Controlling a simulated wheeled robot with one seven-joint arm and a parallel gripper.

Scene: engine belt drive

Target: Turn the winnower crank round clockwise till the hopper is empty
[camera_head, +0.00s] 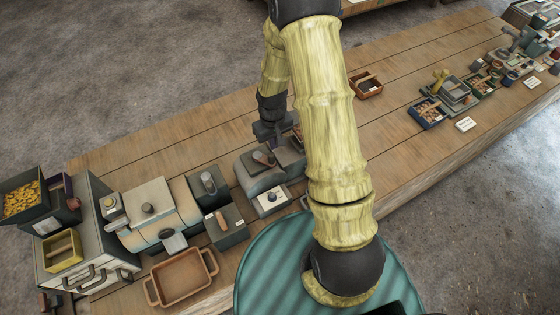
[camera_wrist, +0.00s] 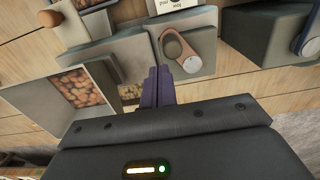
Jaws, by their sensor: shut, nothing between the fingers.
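An open box (camera_wrist: 78,90) holding brown, bean-like pieces lies to the left, and more pieces show near the fingers. I cannot tell which is the hopper.
The wooden bench (camera_head: 150,145) also carries a terracotta tray (camera_head: 181,277), a grey rounded machine (camera_head: 262,172), and a bin of yellow pieces (camera_head: 22,200) at far left. A small brown tray (camera_head: 367,86) stands beyond my arm. More small machines stand at right. The bench's back-left strip is clear.

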